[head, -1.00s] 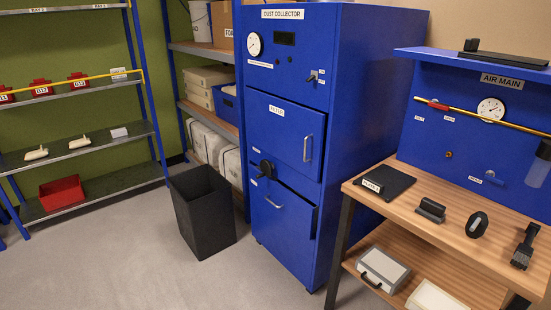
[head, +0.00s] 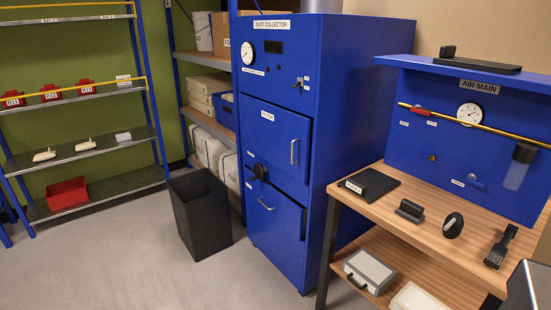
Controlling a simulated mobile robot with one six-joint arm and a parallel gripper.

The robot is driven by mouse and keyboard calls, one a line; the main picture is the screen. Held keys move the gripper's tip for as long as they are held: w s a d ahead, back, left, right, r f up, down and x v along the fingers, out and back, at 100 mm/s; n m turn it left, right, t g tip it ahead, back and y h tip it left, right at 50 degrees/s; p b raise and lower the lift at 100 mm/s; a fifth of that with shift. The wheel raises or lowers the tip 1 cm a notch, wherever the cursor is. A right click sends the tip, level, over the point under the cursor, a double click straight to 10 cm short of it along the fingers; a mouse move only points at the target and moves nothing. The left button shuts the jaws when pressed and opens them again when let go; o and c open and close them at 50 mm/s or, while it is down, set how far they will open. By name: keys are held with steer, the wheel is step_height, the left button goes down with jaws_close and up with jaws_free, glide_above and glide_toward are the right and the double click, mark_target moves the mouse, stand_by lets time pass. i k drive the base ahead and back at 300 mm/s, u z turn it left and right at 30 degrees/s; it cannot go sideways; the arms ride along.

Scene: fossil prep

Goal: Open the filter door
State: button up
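The filter door (head: 272,140) is the upper blue panel on the front of the dust collector (head: 345,120), in the middle of the head view. It carries a FILTER label and a vertical metal handle (head: 294,151) near its right edge. The door looks shut, lying against the cabinet front. A black round knob (head: 259,172) sits below its lower left part, between it and the lower door (head: 273,215), which has its own handle (head: 266,204). The lower door's right edge seems to stand slightly out. My gripper is not in view.
A black bin (head: 201,215) stands on the floor left of the cabinet. A wooden bench (head: 385,200) with small tools stands close on the right, below the AIR MAIN panel (head: 480,140). The floor in front is clear. A dark shape, perhaps mine, fills the bottom right corner.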

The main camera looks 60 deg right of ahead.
mark_target(280, 136)
steer(key=z, duration=0.45)
steer(key=i, duration=1.05)
steer(key=u, duration=0.3)
steer(key=k, duration=0.9)
steer(key=z, duration=0.25)
steer(key=i, duration=0.4)
steer(key=u, duration=0.15)
